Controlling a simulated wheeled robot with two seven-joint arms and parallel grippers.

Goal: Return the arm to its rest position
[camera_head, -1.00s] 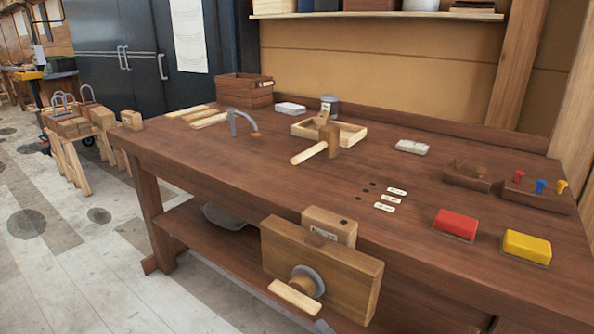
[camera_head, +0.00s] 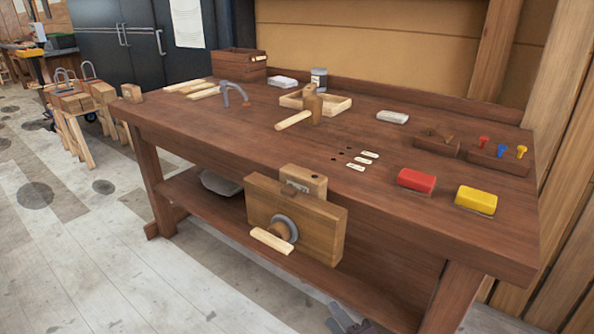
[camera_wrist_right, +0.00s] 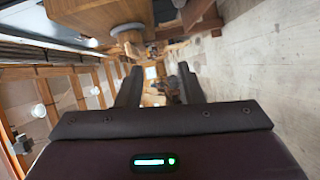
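My right gripper (camera_head: 347,320) shows as a small grey shape at the bottom edge of the head view, low in front of the workbench (camera_head: 232,118) and below its vise (camera_head: 297,222). In the right wrist view, its two dark fingers (camera_wrist_right: 160,88) stand apart with an empty gap between them. It holds nothing. My left gripper is in neither view. Most of the right arm is hidden below the head view.
The bench top carries a mallet (camera_head: 312,105), a red block (camera_head: 417,181), a yellow block (camera_head: 476,200) and a peg rack (camera_head: 497,158). The vise juts out from the bench front. A sawhorse (camera_head: 80,125) stands left. The floor (camera_head: 110,260) front left is clear.

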